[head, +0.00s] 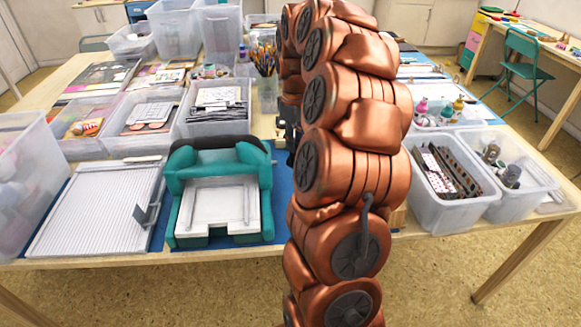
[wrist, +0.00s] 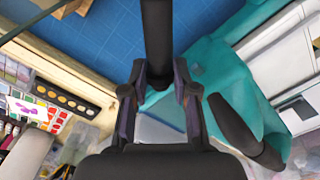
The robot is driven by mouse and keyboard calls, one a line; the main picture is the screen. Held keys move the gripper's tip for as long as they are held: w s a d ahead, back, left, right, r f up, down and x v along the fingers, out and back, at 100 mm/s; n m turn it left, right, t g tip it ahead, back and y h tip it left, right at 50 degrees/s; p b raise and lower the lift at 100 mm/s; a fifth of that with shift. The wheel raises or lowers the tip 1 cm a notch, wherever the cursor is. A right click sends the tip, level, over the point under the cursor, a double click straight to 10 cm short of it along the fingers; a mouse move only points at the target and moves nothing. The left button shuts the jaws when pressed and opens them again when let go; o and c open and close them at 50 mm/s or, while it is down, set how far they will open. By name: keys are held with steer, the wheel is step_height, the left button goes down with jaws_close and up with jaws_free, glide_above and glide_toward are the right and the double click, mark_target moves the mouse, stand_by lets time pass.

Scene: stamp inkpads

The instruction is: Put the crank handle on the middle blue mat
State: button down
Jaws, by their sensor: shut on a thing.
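The crank handle (wrist: 157,35) shows in the wrist view as a thick black rod running from the top edge down between my fingers. My gripper (wrist: 159,78) is shut on it. Below it, a blue mat with grid lines (wrist: 100,30) fills the upper middle. A strip of blue mat also shows in the head view (head: 283,205), right of the teal die-cutting machine (head: 182,195). The machine lies at the right in the wrist view (wrist: 225,55). In the head view my arm hides most of my gripper, and the handle cannot be made out.
A paper trimmer (head: 95,212) lies left of the machine. Clear bins (head: 215,125) stand behind it, and a bin of punches (head: 445,210) stands to the right of my arm. A cup of brushes (head: 267,95) stands close behind. A paint palette (wrist: 65,95) shows in the wrist view.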

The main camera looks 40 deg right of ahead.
mark_target(294, 159)
steer(key=shift+f+p, duration=0.4)
steer(key=shift+f, duration=3.4)
steer(key=shift+f, duration=0.15)
steer(key=c, duration=0.9)
jaws_free()
step_height(294, 159, up, 12)
steer(key=shift+w+r+b, duration=0.1)
steer(key=shift+b, duration=0.65)
steer(key=shift+r, duration=0.1)
steer(key=shift+a, duration=0.1)
